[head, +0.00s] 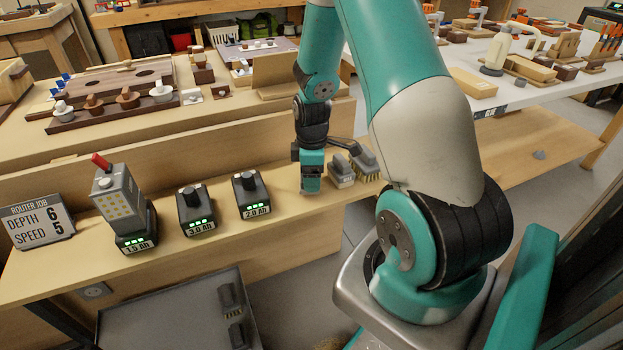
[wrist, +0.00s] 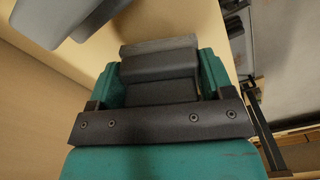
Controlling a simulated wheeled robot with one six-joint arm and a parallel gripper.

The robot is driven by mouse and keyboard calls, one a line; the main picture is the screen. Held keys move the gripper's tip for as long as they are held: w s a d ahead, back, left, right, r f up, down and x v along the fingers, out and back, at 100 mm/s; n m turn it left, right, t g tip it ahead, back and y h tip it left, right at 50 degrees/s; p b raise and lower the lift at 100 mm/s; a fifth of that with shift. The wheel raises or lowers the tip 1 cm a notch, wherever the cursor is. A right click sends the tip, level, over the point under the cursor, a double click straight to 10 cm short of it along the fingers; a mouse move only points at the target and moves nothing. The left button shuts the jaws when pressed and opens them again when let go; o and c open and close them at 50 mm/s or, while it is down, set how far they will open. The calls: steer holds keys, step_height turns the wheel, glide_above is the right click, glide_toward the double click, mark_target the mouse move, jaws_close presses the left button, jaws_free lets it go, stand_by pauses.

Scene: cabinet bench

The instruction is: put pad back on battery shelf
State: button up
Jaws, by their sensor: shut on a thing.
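My gripper (head: 312,172) points down over the right part of the wooden battery shelf (head: 280,222). In the wrist view its teal fingers (wrist: 160,80) are shut on a dark stepped piece with a grey edge, which I take as the pad (wrist: 160,46). In the head view the pad is mostly hidden by the fingers; only a greyish strip shows at their tips, low over the shelf. I cannot tell whether it touches the wood.
A router sign (head: 40,226) is at far left. A grey tray (head: 170,315) lies below the shelf.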

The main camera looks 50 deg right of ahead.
steer(key=shift+f, duration=0.55)
steer(key=shift+f, duration=0.2)
steer(key=o, duration=0.9)
steer(key=shift+r, duration=0.15)
